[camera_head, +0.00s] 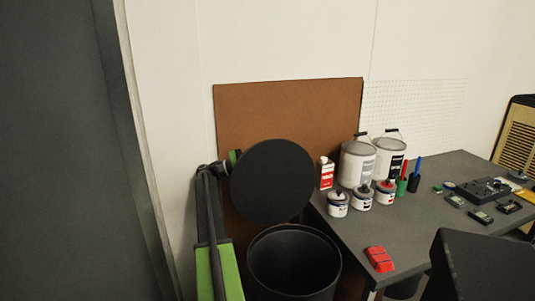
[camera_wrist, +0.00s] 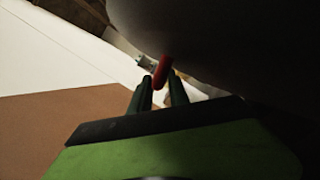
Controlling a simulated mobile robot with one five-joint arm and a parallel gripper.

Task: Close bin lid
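The black bin (camera_head: 293,262) stands beside the table, its round mouth open. Its round black lid (camera_head: 272,180) is raised nearly upright above the mouth. The lid also shows in the wrist view as a large dark surface (camera_wrist: 230,45) at the upper right. My gripper (camera_wrist: 160,88) has its two fingers apart, pointing toward the lid's side. A small red thing shows at the fingertips; I cannot tell whether it is between or beyond them. In the head view my arm rises left of the bin, and the gripper is mostly hidden behind the lid.
A grey table (camera_head: 435,215) to the right holds paint cans (camera_head: 357,163), small jars (camera_head: 337,204), a red block (camera_head: 379,259) and several devices. A brown board (camera_head: 290,105) leans on the wall behind. A dark panel (camera_head: 485,268) stands at the front right.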

